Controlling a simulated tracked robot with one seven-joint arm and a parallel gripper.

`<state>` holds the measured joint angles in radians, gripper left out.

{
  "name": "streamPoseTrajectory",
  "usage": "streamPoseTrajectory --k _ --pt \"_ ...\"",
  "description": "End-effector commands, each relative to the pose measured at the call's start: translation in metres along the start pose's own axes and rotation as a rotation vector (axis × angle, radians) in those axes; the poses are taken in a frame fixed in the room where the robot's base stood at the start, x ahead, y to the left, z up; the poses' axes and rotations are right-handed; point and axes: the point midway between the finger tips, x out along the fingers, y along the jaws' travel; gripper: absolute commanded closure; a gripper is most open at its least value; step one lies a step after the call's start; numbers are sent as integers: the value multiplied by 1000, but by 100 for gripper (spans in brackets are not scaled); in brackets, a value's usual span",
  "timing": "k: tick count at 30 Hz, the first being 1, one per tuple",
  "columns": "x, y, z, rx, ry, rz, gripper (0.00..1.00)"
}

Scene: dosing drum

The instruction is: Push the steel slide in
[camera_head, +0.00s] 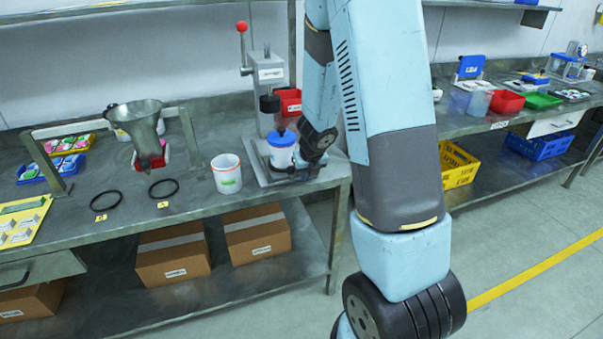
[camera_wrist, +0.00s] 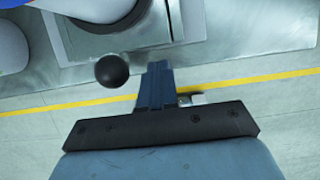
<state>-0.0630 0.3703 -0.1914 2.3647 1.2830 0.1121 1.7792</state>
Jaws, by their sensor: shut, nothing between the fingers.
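The steel slide (camera_wrist: 128,36) shows in the wrist view as a grey plate on the bench, between raised edges. A black ball knob (camera_wrist: 111,71) is at its near side. In the head view the slide is at the foot of the lever press (camera_head: 270,100), partly hidden by the jar and my arm.
A white cup (camera_head: 227,173) stands left of the press. Two black rings (camera_head: 163,188) lie farther left near the bench edge, by a metal funnel (camera_head: 140,122) on a stand. A red bin (camera_head: 289,102) is behind the press. Open floor lies right of the bench.

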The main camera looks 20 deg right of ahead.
Motion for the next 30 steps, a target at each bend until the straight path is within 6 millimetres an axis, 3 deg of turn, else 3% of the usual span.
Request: streamPoseTrajectory --k 22,30 --pt "5 0 14 -1 0 0 100" --pt "19 2 44 -3 0 2 100"
